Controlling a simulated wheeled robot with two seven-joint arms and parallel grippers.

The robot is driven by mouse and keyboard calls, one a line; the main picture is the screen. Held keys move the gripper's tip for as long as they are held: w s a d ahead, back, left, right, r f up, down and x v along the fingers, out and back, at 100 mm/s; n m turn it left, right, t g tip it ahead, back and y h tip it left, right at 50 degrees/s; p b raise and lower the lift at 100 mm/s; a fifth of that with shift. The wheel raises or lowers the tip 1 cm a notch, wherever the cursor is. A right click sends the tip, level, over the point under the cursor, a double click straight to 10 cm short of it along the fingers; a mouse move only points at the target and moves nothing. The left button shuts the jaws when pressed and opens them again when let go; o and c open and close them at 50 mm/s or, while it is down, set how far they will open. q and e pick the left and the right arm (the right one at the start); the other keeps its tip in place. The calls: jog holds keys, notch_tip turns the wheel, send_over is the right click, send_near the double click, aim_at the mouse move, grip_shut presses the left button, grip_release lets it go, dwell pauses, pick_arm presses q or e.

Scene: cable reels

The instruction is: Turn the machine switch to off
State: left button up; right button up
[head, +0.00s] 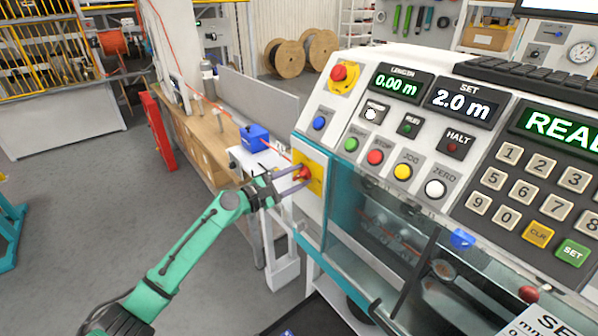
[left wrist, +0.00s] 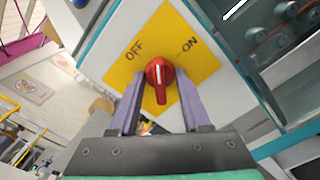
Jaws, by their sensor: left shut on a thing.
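The machine switch is a red rotary knob (head: 303,173) on a yellow plate (head: 316,182) at the left end of the machine's front. In the left wrist view the knob (left wrist: 159,80) shows a white mark pointing up in the picture, between the printed words OFF on the left and ON on the right. My left gripper (head: 296,180) has reached it from the left; in the left wrist view its two fingers (left wrist: 160,98) lie on either side of the knob and are shut on it. My right gripper is not in view.
The control panel above has a red emergency button (head: 339,73), several coloured buttons and displays reading 0.00 m and 2.0 m. A blue block-shaped unit (head: 255,137) is behind my left gripper. A wooden bench (head: 205,135) stands behind. Open grey floor (head: 90,200) lies left.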

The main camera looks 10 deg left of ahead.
pick_arm(q)
jog(key=shift+n+p, duration=1.25)
jog(key=shift+n, duration=0.25)
jog(key=shift+r+n, duration=0.1)
jog(key=shift+n, duration=0.6)
jog(key=shift+f+n, duration=0.2)
jog(key=shift+n, duration=0.9)
jog(key=o, duration=0.7)
jog(key=shift+n, duration=0.5)
jog(key=shift+c, duration=0.2)
jog(key=shift+o, duration=1.4)
jog(key=v, duration=0.8)
jog(key=shift+r, duration=0.1)
